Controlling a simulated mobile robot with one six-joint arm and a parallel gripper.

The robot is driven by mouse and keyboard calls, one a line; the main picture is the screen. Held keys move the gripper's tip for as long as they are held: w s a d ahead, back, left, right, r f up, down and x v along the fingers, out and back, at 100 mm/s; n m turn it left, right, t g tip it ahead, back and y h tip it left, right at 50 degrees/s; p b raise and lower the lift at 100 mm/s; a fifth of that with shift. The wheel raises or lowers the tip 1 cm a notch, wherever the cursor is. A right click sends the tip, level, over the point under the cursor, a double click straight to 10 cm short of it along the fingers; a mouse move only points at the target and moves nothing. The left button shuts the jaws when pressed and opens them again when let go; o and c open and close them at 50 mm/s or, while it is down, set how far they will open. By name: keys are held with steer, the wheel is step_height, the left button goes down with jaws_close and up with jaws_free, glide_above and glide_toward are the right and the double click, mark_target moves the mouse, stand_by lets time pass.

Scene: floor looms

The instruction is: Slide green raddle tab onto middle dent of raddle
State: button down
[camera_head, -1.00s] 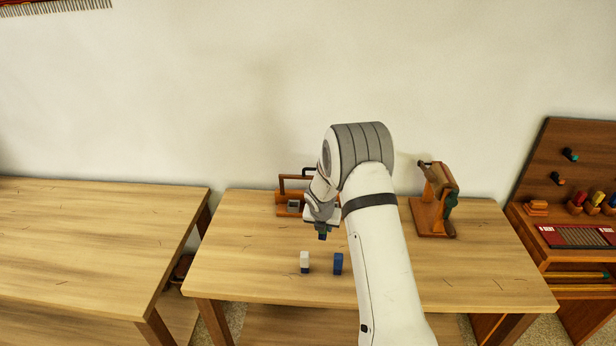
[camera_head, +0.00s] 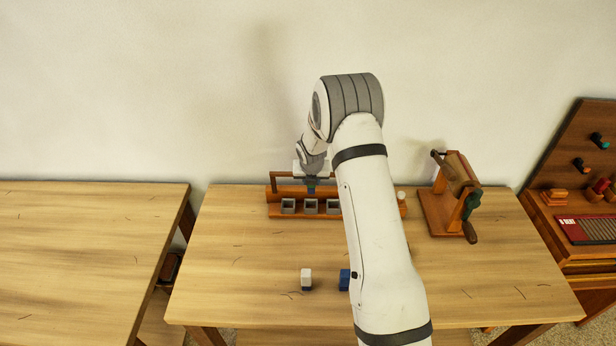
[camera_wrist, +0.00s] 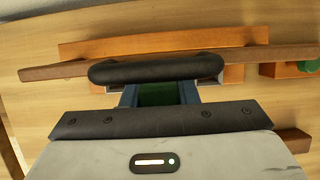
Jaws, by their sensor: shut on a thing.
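The raddle (camera_head: 276,212) is a long orange-brown wooden piece at the back of the middle table, with grey square sockets in a row along its front. The middle dent (camera_head: 311,206) is one of them. My gripper (camera_head: 311,188) is above the raddle, in line with the middle socket in the head view. In the wrist view the green raddle tab (camera_wrist: 160,95) shows between the blue fingers, and my gripper is shut on it. A black rounded bar (camera_wrist: 155,67) partly covers the view there. I cannot tell whether the tab touches the raddle.
A wooden winder with a crank (camera_head: 450,195) stands at right. My arm hides part of the raddle's right side. The left part of the table (camera_head: 225,250) is clear.

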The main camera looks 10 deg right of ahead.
mark_target(311, 191)
steer(key=shift+r, duration=0.15)
steer(key=shift+f+b, duration=1.15)
steer(key=shift+f, duration=1.35)
steer(key=shift+f, duration=0.15)
steer(key=shift+f+b, duration=0.5)
steer(key=shift+f, duration=0.7)
steer(key=shift+f, duration=0.15)
steer(key=c, duration=1.1)
jaws_free()
steer(key=shift+a, duration=0.1)
